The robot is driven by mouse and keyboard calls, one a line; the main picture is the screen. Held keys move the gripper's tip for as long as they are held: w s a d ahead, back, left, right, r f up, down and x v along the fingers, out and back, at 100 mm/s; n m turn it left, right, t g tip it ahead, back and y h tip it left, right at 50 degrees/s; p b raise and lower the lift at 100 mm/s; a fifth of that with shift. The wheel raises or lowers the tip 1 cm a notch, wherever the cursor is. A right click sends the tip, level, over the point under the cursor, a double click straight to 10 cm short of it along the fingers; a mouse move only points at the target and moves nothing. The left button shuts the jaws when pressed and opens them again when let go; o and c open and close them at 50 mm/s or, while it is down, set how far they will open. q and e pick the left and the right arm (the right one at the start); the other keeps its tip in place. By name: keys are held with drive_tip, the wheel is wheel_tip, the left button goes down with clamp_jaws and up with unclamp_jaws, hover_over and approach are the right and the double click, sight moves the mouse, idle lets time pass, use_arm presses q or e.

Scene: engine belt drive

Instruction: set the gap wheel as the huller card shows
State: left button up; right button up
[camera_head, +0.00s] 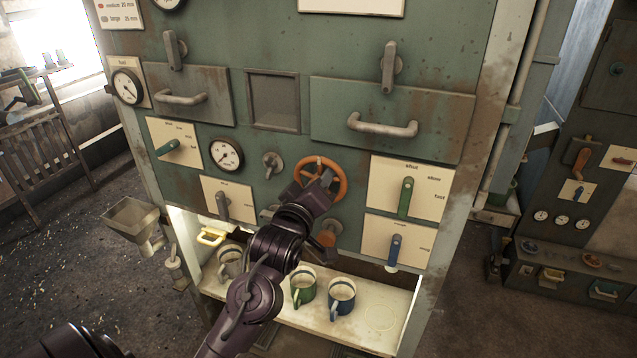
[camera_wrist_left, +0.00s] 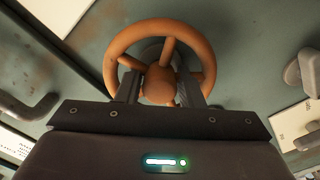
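The orange gap wheel (camera_head: 340,172) is on the front of the green machine, with a round hub and spokes. In the left wrist view the wheel rim (camera_wrist_left: 112,50) stands above the gripper body, and the two dark fingers (camera_wrist_left: 159,84) lie on either side of the hub. I cannot tell whether they press on it. A card (camera_head: 121,14) at the top left reads "medium 20 mm" and "large 25 mm"; its upper part is cut off. My right gripper is not in view.
Around the wheel are a green lever (camera_head: 405,197), a blue lever (camera_head: 394,250), a grey lever (camera_head: 223,206) and a round gauge (camera_head: 227,154). A second orange knob (camera_head: 328,233) sits below the wheel. Mugs stand on the lit shelf (camera_head: 380,337) below.

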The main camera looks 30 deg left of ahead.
use_arm(q)
drive_tip(key=b+v, duration=0.1)
drive_tip(key=v, duration=0.6)
drive_tip(key=shift+s+b, duration=0.4)
